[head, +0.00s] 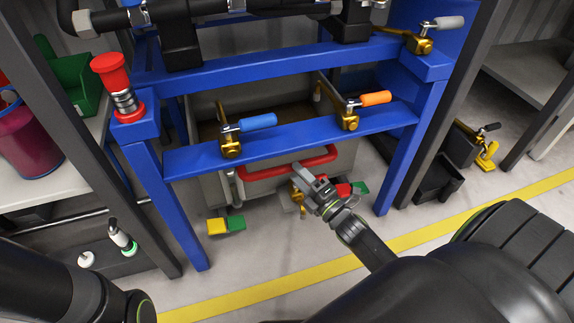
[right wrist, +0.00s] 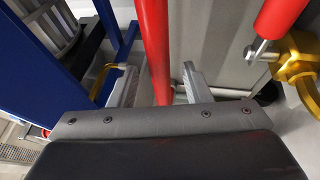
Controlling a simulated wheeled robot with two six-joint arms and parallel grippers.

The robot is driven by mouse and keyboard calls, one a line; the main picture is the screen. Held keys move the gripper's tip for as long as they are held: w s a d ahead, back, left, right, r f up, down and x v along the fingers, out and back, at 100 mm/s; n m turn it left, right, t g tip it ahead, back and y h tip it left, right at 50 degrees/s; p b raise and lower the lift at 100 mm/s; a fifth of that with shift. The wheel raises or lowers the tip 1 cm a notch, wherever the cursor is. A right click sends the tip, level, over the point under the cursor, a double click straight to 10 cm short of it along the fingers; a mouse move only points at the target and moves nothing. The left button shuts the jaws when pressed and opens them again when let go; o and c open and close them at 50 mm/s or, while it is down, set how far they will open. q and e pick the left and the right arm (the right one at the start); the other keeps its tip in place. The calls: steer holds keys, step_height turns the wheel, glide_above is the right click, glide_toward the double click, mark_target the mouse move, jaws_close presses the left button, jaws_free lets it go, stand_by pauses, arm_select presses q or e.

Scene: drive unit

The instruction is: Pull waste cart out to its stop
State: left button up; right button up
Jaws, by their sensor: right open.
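The waste cart (head: 262,187) is a grey bin on the floor under the blue frame. Its red handle bar (head: 268,172) runs across its front below the lower blue beam. My right gripper (head: 308,180) is at the right part of this handle. In the right wrist view the red handle (right wrist: 155,45) passes between the two fingers of my right gripper (right wrist: 160,88). The fingers are apart, with a gap on both sides of the bar. My left gripper is out of view; only part of my left arm shows at the lower left.
The blue frame (head: 285,143) carries toggle clamps with blue (head: 257,122) and orange (head: 376,98) grips. A gold latch with a red grip (right wrist: 285,18) is close beside my right gripper. Yellow and green blocks (head: 226,225) are at the cart's lower left. A yellow floor line (head: 260,292) crosses clear floor.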

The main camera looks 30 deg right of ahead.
steer(key=b+x, duration=0.1)
steer(key=x, duration=0.4)
steer(key=shift+w, duration=0.1)
jaws_close()
